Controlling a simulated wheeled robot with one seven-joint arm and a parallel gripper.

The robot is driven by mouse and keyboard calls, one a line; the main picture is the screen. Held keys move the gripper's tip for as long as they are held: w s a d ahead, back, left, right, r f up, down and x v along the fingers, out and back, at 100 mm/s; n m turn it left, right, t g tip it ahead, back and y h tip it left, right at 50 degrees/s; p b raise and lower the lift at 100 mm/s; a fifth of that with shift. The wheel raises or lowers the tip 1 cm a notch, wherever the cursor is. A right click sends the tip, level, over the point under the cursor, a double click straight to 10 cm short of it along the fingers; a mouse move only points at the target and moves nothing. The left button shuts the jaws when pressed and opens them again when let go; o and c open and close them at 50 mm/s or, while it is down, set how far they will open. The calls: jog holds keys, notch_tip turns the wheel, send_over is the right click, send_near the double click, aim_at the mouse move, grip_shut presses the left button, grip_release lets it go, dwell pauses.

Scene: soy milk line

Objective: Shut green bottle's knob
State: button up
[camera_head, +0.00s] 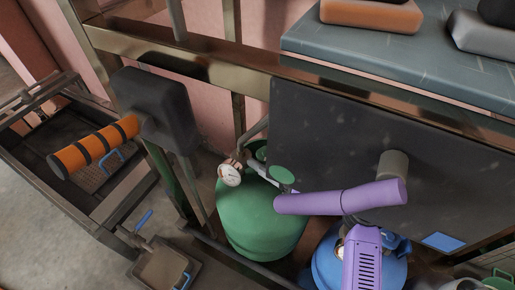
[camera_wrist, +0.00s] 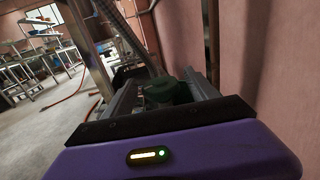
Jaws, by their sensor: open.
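The green bottle (camera_head: 260,222) stands upright on the floor in the head view, with a round pressure gauge (camera_head: 230,174) at its top left. A flat round green disc (camera_head: 282,175) shows above the bottle's top. In the wrist view, the green knob (camera_wrist: 166,91) lies between the two grey fingers of my gripper (camera_wrist: 165,98). The fingers are apart, one on each side of the knob; I cannot tell whether either touches it.
A blue bottle (camera_head: 325,262) stands right of the green one, partly behind my purple arm. A dark panel (camera_head: 330,135) hangs over both. A metal frame rail (camera_head: 190,62) and an orange-and-black roller (camera_head: 92,147) are at the left. The pink wall (camera_wrist: 265,60) is close on the right in the wrist view.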

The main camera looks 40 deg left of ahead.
jog(key=shift+s+a+b, duration=0.1)
jog(key=shift+a+b, duration=0.45)
jog(key=shift+a, duration=1.25)
jog(key=c, duration=1.3)
